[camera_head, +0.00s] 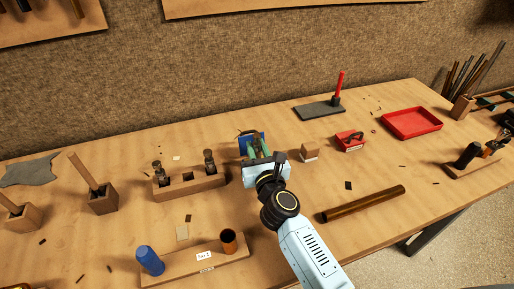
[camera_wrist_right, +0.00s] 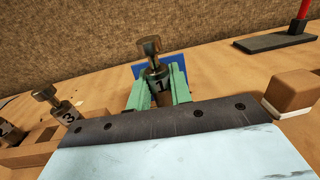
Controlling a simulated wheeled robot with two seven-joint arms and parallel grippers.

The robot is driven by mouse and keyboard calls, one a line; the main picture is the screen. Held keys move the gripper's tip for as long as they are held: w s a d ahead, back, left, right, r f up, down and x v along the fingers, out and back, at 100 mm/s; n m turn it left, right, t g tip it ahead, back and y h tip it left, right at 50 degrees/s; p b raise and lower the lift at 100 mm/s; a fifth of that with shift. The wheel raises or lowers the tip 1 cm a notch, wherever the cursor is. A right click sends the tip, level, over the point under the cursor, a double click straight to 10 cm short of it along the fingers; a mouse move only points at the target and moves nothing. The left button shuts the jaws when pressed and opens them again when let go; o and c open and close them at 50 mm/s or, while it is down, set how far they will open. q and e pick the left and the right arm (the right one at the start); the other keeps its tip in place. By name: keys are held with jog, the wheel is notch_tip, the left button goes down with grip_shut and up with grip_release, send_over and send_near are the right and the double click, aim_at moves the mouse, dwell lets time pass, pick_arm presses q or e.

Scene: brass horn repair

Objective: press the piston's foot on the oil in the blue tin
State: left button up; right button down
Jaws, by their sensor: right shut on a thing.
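My right gripper (camera_head: 259,155) is shut on a metal piston marked 1, which stands upright between the green fingers in the right wrist view (camera_wrist_right: 158,84). The piston's knobbed top (camera_wrist_right: 149,47) shows above the fingers; its foot is hidden. A blue panel, seemingly part of the blue tin (camera_head: 246,141), stands just behind the fingers; it also shows in the right wrist view (camera_wrist_right: 140,69). The oil is hidden, and I cannot tell whether the foot touches it. My left gripper is not in view.
A wooden rack (camera_head: 215,181) with two pistons stands left of the gripper. A wooden block (camera_head: 310,153) and small red box (camera_head: 349,141) stand to the right. A brass tube (camera_head: 363,204) lies at front right. A blue cylinder (camera_head: 150,261) stands at front left.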

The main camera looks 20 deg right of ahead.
jog(key=shift+f, duration=0.2)
jog(key=shift+s+f, duration=0.1)
jog(key=shift+f, duration=0.1)
dwell(1.1)
